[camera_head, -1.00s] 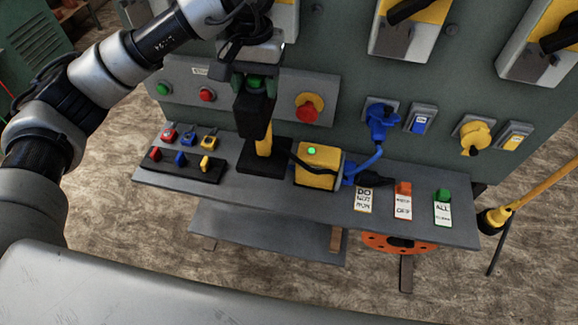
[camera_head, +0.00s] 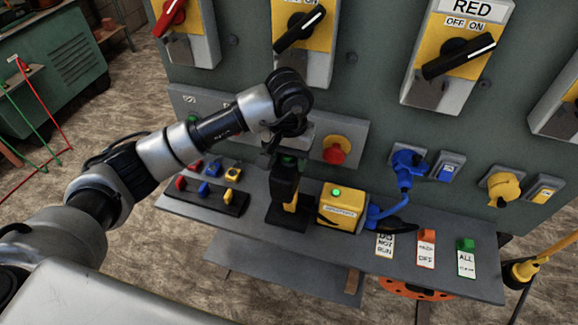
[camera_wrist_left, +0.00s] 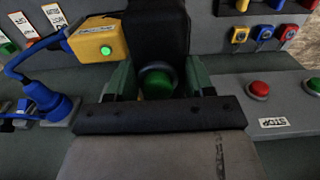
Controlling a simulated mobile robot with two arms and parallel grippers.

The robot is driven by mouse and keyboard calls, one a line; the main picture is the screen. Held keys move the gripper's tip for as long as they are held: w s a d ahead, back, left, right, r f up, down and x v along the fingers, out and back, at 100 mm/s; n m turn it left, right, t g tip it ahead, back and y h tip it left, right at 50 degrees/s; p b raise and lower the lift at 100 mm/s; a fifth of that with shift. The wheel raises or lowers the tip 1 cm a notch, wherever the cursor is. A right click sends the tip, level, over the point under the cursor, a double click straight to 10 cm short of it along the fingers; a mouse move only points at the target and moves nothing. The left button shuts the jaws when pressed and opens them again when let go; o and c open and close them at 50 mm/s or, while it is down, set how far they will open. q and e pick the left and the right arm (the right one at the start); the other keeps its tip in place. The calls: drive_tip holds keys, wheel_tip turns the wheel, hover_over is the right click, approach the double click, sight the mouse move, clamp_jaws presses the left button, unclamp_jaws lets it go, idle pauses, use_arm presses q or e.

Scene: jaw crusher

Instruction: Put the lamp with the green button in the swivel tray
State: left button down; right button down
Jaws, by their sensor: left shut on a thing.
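My left gripper (camera_head: 287,163) is shut on a black lamp (camera_head: 284,184) with a green button. In the left wrist view the lamp (camera_wrist_left: 158,28) and its round green button (camera_wrist_left: 157,84) sit between the green fingers of my gripper (camera_wrist_left: 155,80). The lamp is above or at a black base (camera_head: 287,218) on the grey shelf; I cannot tell if they touch. A yellow part (camera_head: 291,203) shows at the lamp's lower end. A flat grey panel (camera_head: 285,272) lies below the shelf; I cannot tell if it is the swivel tray. My right gripper is out of view.
On the shelf (camera_head: 458,283) stand a yellow box (camera_head: 342,207) with a green light, a black block (camera_head: 207,198) with small coloured locks, and several tags at the right. A blue plug (camera_head: 408,163) and a red stop button (camera_head: 334,153) are on the wall behind.

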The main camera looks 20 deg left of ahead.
use_arm(q)
drive_tip(key=shift+f+p, duration=0.45)
drive_tip(key=shift+f, duration=1.7)
drive_tip(key=shift+f, duration=0.15)
drive_tip(key=shift+c, duration=2.1)
unclamp_jaws()
